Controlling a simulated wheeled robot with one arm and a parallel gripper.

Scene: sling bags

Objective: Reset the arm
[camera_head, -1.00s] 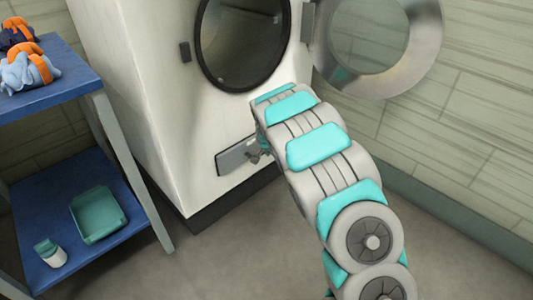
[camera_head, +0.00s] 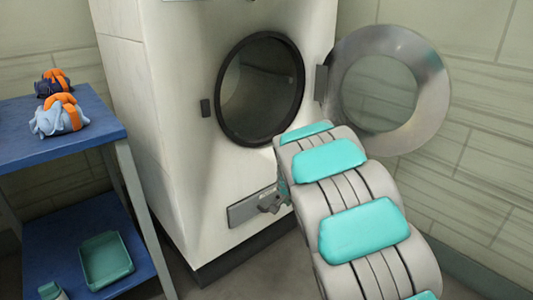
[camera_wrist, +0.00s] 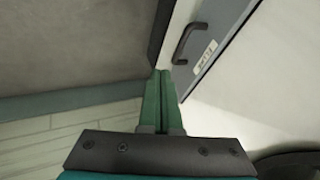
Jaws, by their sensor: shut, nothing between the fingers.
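My gripper (camera_wrist: 164,80) shows in the wrist view as two green fingers pressed together, with nothing between them. Its fingertips point at the lower part of the white machine, beside a grey panel (camera_wrist: 215,45) with a dark handle (camera_wrist: 193,42) and a small label. I cannot tell from this view whether the tips touch the machine. In the head view my arm (camera_head: 345,200) reaches forward from the lower right toward the machine (camera_head: 170,120), and it mostly hides the gripper.
The machine's round door (camera_head: 432,95) stands open to the right. The drum opening (camera_head: 262,90) is dark. A blue shelf unit (camera_head: 95,125) at left holds sling bags (camera_head: 62,115) on top and a green tray (camera_head: 105,262) and a bottle (camera_head: 52,291) below.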

